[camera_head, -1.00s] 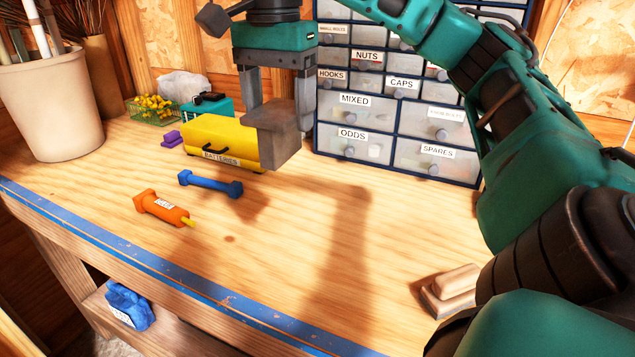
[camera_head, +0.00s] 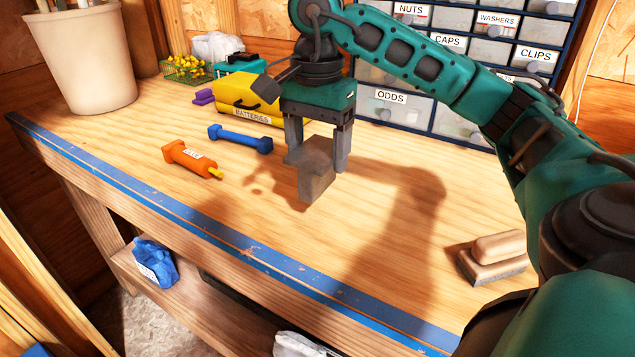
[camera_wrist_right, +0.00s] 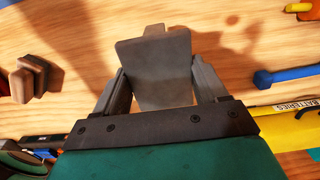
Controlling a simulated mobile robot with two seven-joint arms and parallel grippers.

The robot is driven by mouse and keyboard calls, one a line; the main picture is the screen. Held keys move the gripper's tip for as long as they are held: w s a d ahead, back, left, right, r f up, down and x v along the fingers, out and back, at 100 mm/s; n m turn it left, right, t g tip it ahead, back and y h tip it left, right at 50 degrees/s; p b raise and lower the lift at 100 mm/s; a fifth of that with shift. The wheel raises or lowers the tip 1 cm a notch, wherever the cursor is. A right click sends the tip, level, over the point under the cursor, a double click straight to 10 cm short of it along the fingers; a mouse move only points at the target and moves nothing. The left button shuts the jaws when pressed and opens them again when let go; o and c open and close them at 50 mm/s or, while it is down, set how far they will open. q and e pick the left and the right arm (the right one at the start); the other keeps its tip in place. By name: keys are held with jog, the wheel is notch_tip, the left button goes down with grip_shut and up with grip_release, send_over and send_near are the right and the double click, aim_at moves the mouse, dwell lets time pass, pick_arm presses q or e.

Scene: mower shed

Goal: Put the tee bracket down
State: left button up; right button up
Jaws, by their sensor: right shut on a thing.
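The tee bracket (camera_head: 317,170) is a grey-brown angular metal piece. My right gripper (camera_head: 318,160) is shut on it, fingers pointing down, over the middle of the workbench (camera_head: 390,290). In the right wrist view the bracket (camera_wrist_right: 157,65) shows as a broad grey plate between the two fingers (camera_wrist_right: 155,85). Its lower edge is close to the bench top; I cannot tell whether it touches. My left gripper is not in view.
A blue dumbbell-shaped tool (camera_head: 240,138), an orange grease tube (camera_head: 190,158) and a yellow batteries case (camera_head: 235,92) lie left of the bracket. A drawer cabinet (camera_head: 425,119) stands behind. A wooden block (camera_head: 493,257) lies right. Bench around the bracket is clear.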

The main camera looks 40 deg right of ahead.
aim_at(318, 151)
notch_tip(318, 151, down, 4)
jog(key=shift+r+b, duration=0.25)
jog(key=shift+b, duration=0.05)
jog(key=shift+f, duration=0.35)
jog(key=shift+f, duration=0.2)
jog(key=o, duration=0.8)
jog(key=shift+o, duration=0.2)
jog(key=shift+r, duration=0.15)
notch_tip(318, 151, up, 11)
jog(key=p, duration=0.4)
jog(key=shift+r+p, duration=0.2)
jog(key=shift+p, duration=0.2)
jog(key=shift+r, duration=0.4)
